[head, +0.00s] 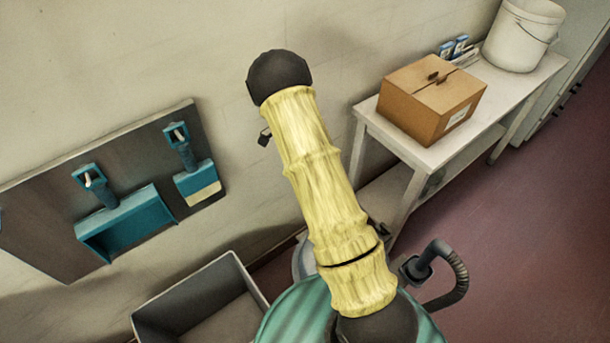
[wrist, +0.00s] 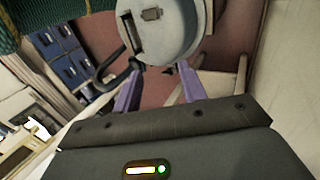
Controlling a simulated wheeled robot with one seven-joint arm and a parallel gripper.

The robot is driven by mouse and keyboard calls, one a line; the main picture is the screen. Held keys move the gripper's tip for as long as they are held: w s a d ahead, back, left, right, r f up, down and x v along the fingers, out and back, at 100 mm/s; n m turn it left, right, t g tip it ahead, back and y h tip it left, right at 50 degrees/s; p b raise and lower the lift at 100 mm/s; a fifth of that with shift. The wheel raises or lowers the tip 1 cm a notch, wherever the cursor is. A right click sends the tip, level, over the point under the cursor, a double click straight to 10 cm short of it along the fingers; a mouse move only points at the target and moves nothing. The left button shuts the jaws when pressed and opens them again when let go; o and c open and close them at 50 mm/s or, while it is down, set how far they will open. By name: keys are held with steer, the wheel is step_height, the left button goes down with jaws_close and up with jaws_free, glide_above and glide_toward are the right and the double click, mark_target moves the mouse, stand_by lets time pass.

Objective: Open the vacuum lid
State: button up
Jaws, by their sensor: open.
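In the wrist view a round light-grey vacuum lid (wrist: 172,38) shows at the top centre, cut off by the frame edge. It has a small latch-like plate and a dark slot on it. Whether it is shut or raised is unclear. My gripper (wrist: 160,70) is open, its two purple fingers pointing towards the lid's near edge with nothing seen between them. Contact cannot be told. A dark curved hose or handle (wrist: 103,68) is at the lid's left. In the head view my arm hides most of this area and the gripper is not seen.
A white table (head: 392,142) with a cardboard box (head: 432,100) and white bucket (head: 522,35) stands at the upper right. A grey open bin (head: 200,295) is at the lower left. A wall board (head: 60,215) holds blue tools. Red floor lies open at right.

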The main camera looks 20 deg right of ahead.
steer(key=shift+r, duration=1.3)
steer(key=s+a+r+n+t+y+p, duration=0.1)
steer(key=s+a+r+n+t+p, duration=0.1)
steer(key=s+r+n+t+p, duration=0.2)
steer(key=s+a+r+n+t+y+p, duration=0.1)
steer(key=s+a+r+n+t+p, duration=0.2)
steer(key=s+r+n+p, duration=0.3)
steer(key=s+r+n+t, duration=0.1)
steer(key=s+r+n, duration=0.3)
steer(key=s+r, duration=0.4)
step_height(320, 180, up, 4)
steer(key=shift+a+f, duration=0.25)
